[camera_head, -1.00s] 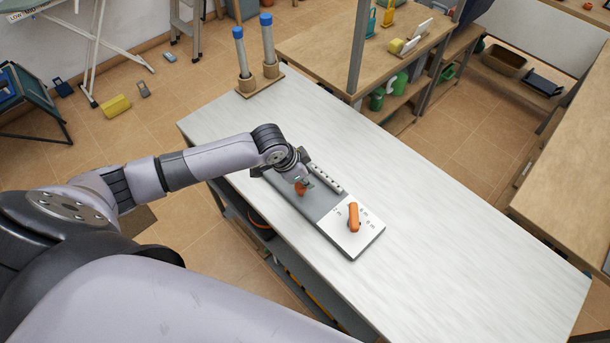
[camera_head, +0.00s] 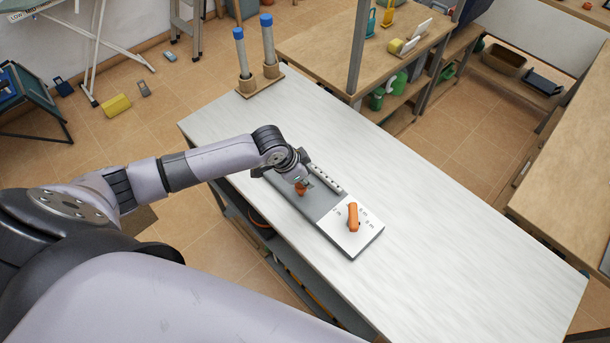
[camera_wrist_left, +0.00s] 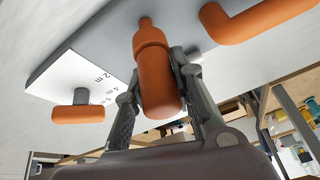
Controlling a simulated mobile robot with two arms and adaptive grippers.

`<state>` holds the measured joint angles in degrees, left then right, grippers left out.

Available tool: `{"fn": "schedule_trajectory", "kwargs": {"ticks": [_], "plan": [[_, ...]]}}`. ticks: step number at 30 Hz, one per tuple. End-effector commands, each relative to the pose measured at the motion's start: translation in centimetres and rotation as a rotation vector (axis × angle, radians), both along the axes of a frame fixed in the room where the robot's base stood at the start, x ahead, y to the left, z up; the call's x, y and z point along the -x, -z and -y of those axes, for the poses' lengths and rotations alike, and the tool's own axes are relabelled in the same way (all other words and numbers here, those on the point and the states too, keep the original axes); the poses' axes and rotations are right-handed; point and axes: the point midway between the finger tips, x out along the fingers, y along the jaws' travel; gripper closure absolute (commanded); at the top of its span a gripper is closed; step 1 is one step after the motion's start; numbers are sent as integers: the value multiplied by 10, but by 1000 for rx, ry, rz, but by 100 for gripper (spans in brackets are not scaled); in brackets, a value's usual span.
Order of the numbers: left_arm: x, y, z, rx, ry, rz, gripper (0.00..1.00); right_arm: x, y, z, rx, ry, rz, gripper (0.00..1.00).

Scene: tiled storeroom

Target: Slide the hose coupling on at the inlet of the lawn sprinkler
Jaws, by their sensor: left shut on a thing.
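My left gripper (camera_head: 301,180) is shut on an orange bottle-shaped piece (camera_wrist_left: 157,75), which looks like the hose coupling. In the left wrist view its narrow end points away from the fingers, over a grey base (camera_wrist_left: 115,30). The head view shows a flat grey and white unit (camera_head: 319,207), apparently the lawn sprinkler, with a grey bar with several holes (camera_head: 326,178) along its far side. An orange bent tube (camera_wrist_left: 255,22) shows at the upper right in the wrist view. I cannot tell whether the coupling touches an inlet. My right gripper is out of view.
An orange knob (camera_head: 353,216) stands on the unit's white plate, beside range marks. Two grey tubes with blue caps stand in a wooden holder (camera_head: 260,82) at the table's far left corner. The pale table (camera_head: 450,230) is clear to the right.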

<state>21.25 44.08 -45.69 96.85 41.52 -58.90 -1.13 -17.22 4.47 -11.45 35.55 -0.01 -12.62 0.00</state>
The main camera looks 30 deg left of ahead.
Motion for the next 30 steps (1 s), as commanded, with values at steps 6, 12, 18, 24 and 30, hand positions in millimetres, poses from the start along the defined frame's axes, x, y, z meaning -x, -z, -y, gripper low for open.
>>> {"fn": "schedule_trajectory", "kwargs": {"ticks": [6, 12, 18, 24, 30], "plan": [[0, 0, 0, 1, 0, 0, 100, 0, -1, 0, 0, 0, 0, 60], [0, 1, 0, 0, 1, 0, 100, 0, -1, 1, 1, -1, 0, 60], [0, 6, 0, 1, 0, -1, 100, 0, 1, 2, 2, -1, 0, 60], [0, 11, 0, 0, 1, -1, 100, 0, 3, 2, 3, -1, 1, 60], [0, 16, 0, 0, 1, -1, 100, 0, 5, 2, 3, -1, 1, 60]]}}
